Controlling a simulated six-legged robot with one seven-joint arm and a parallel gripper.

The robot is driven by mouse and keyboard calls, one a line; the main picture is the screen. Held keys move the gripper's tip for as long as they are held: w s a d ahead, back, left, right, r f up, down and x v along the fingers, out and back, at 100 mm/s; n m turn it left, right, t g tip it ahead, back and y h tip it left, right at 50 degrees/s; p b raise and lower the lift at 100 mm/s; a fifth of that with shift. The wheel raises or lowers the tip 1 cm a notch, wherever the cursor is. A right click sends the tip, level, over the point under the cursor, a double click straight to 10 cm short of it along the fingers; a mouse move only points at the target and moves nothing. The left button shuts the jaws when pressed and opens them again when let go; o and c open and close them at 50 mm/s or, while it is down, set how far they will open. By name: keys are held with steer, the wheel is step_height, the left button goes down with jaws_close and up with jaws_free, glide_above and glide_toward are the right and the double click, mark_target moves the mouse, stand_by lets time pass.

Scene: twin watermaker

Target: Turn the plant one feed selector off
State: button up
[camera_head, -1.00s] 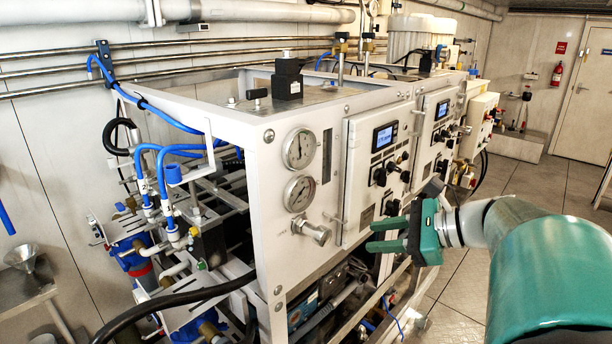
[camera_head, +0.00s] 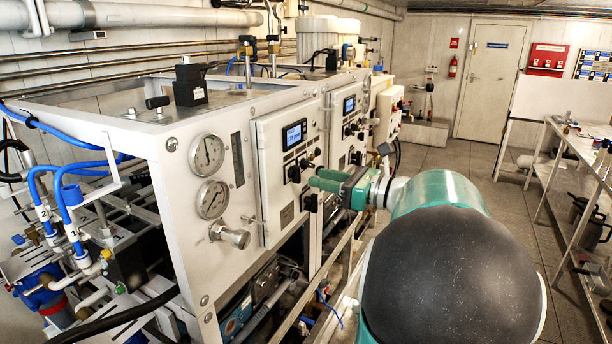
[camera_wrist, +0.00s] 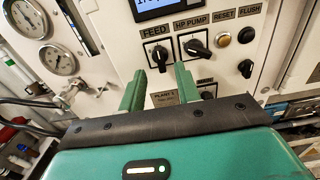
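The plant one panel (camera_head: 285,215) is a light grey door with a small display. Its feed selector (camera_wrist: 159,55) is a black knob under the FEED label in the wrist view, its grip close to upright with a slight tilt. It also shows in the head view (camera_head: 294,174). My gripper (camera_wrist: 160,70) is open and empty. Its two green fingers point at the panel, one to each side below the feed selector, with no visible contact. In the head view my gripper (camera_head: 328,180) is just right of the knobs, and its fingers overlap.
The HP PUMP knob (camera_wrist: 195,45) is close right of the feed selector. The reset button (camera_wrist: 223,40) and flush button (camera_wrist: 246,35) are farther right. Two gauges (camera_head: 207,155) and a metal valve knob (camera_head: 230,236) stand left of the panel. Open floor lies behind my arm.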

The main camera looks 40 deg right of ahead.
mark_target(300, 174)
steer(key=shift+x, duration=2.35)
jaws_close()
steer(key=shift+n, duration=0.4)
steer(key=n, duration=0.6)
steer(key=shift+a, duration=0.1)
steer(key=n, duration=0.5)
